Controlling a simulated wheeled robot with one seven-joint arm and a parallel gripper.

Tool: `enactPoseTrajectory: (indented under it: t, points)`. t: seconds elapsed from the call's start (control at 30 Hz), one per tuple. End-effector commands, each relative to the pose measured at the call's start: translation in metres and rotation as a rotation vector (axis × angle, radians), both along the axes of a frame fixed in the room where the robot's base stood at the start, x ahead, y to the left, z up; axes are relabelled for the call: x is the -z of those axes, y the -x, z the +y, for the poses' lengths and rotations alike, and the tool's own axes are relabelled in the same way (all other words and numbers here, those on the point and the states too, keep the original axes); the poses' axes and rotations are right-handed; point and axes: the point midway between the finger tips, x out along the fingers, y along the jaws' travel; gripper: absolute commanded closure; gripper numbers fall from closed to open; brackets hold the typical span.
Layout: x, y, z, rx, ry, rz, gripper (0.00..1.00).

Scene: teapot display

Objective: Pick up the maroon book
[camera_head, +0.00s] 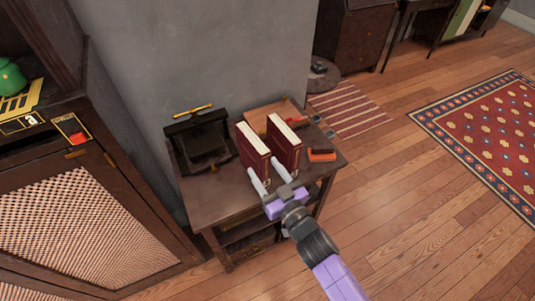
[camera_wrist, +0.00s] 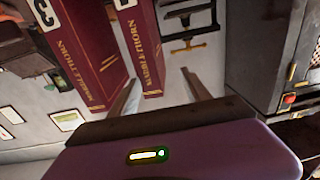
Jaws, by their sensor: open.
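Two maroon books stand upright side by side on a small dark wooden table (camera_head: 215,199), a left one (camera_head: 252,152) and a right one (camera_head: 284,147), both with pale page edges on top. My gripper (camera_head: 266,168) is open and empty at the near side of the left book, its fingers pointing at it. In the wrist view, which looks turned over, one book (camera_wrist: 140,45) with gold lettering on its spine lies ahead between the open fingers (camera_wrist: 159,76), nearer the left finger. The other book (camera_wrist: 88,50) is further left, partly behind that finger. I cannot tell whether a finger touches a book.
A dark stand (camera_head: 200,142) is left of the books on the table. An orange-and-black object (camera_head: 321,155) lies to their right, and a brown board (camera_head: 262,112) lies behind. A cabinet (camera_head: 85,215) with woven panels stands left. Open wooden floor (camera_head: 420,220) is to the right.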

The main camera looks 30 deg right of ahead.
Motion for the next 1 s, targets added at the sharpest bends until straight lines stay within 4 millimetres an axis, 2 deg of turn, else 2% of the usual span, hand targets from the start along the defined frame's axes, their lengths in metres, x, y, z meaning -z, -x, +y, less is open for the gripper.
enactPoseTrajectory:
  t: [0.07,0.27,0.57,0.83,1.0]
  points:
    - [-0.004,-0.008,0.0,-0.001,-0.006,0.001,0.44]
    - [-0.003,-0.014,0.001,0.0,-0.01,0.003,0.44]
    - [-0.002,-0.042,0.001,0.001,-0.01,0.004,0.44]
    - [0.003,-0.078,0.001,-0.001,-0.01,0.008,0.44]
    - [0.005,-0.087,0.002,-0.002,-0.01,0.012,0.44]
